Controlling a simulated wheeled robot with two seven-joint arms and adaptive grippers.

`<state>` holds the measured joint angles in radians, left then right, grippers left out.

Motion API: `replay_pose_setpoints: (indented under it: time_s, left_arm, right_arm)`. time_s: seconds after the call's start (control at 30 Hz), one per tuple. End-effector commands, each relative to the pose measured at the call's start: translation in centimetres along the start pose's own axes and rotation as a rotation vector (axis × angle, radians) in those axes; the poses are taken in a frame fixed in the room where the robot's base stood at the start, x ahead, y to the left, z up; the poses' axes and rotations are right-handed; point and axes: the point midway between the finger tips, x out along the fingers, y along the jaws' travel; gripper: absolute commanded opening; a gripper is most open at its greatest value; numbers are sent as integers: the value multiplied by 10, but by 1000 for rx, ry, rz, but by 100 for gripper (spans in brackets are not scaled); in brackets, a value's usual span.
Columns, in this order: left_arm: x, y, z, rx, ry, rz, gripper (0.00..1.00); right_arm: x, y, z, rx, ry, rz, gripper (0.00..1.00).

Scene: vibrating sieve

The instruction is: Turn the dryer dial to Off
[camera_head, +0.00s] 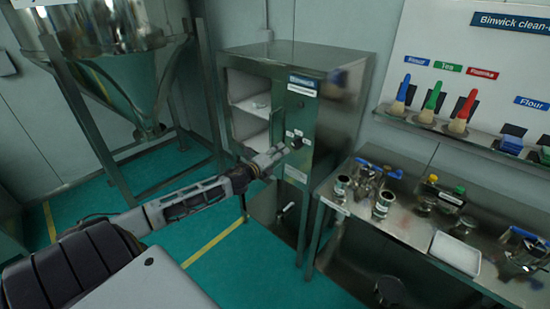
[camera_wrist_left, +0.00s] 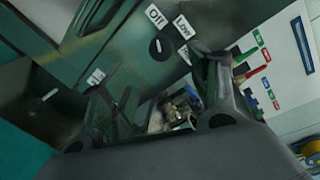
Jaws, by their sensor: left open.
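The dryer (camera_head: 343,100) is a tall metal cabinet at the centre of the head view, with open shelves and a narrow control panel. Its black round dial (camera_head: 296,143) sits on the panel; in the wrist view the dial (camera_wrist_left: 160,48) shows a small white mark. Labels "Off" (camera_wrist_left: 155,15) and "Low" (camera_wrist_left: 182,27) sit around it, with another unreadable label nearby. I cannot tell surely which label the mark points to. My left gripper (camera_head: 276,157) is open and empty in front of the panel, its fingers (camera_wrist_left: 155,68) spread either side of the dial's direction. Contact is not visible.
A steel bench (camera_head: 400,222) with metal cups and a white tray (camera_head: 455,254) stands to the right. Coloured brushes (camera_head: 433,95) stand on a wall shelf above it. A large steel hopper (camera_head: 125,60) on legs stands at left. Green floor is free in front of the dryer.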

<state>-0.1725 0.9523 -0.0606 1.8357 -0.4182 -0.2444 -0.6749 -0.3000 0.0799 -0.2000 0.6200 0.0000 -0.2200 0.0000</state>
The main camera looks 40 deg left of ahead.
Motion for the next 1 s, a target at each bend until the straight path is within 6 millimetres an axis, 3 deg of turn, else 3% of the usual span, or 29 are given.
replay_pose_setpoints:
  time_s: [0.4, 1.0]
  left_arm:
    - [-16, -1, 0, 2, 0, -1, 61]
    - [-17, -1, 0, 1, 0, -1, 61]
  right_arm:
    - [0, 0, 0, 0, 0, 0, 40]
    - [0, 0, 0, 0, 0, 0, 40]
